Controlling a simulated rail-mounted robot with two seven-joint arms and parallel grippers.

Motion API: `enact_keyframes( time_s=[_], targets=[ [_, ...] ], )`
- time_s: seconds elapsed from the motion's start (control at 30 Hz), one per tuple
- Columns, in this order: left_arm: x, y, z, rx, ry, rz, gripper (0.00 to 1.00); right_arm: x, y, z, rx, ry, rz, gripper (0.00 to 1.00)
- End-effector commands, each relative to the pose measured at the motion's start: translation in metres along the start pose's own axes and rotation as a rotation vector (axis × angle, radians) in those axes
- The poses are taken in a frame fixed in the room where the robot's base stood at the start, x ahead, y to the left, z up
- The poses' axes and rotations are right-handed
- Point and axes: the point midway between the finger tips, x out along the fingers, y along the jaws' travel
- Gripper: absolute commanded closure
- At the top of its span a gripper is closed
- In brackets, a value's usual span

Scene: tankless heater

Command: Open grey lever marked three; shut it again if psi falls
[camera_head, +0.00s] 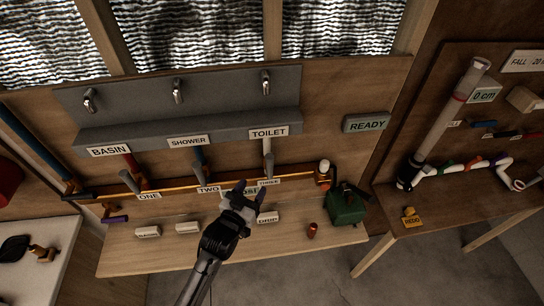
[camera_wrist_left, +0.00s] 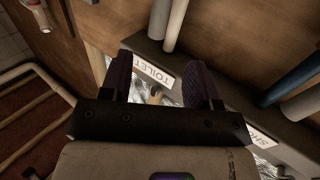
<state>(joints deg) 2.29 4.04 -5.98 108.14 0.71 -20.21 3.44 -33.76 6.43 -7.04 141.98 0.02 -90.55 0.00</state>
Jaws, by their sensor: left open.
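The grey lever marked three (camera_head: 268,165) stands on the pipe under the TOILET sign (camera_head: 268,132), above its small THREE label (camera_head: 268,182). My left gripper (camera_head: 249,191) is open and empty, just left of and below that label, apart from the lever as far as I can tell. A greenish display (camera_head: 249,190) behind the fingers is mostly covered, and I cannot read a psi value. In the left wrist view the open fingers (camera_wrist_left: 157,85) frame the upside-down TOILET sign (camera_wrist_left: 153,72). My right gripper is not in view.
Other grey levers stand by the ONE (camera_head: 149,197) and TWO (camera_head: 208,190) labels. A READY sign (camera_head: 367,123) hangs at right. A green box (camera_head: 345,205) and a small red object (camera_head: 312,230) are on the bench. Block labels, one reading DRIP (camera_head: 267,218), lie in front.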

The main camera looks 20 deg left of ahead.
Motion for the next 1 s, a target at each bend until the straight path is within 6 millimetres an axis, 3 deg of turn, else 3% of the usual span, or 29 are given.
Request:
enact_keyframes(
  time_s=[0.17,0.6,1.0],
  targets=[
    [0.021,0.001,-0.003,-0.005,0.007,0.001,0.44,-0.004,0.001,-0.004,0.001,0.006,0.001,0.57],
    [0.101,0.0,-0.003,-0.004,0.004,0.0,0.44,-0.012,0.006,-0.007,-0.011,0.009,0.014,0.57],
    [0.133,0.001,-0.002,-0.005,0.004,0.0,0.44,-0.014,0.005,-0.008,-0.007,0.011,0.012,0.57]
  ],
)
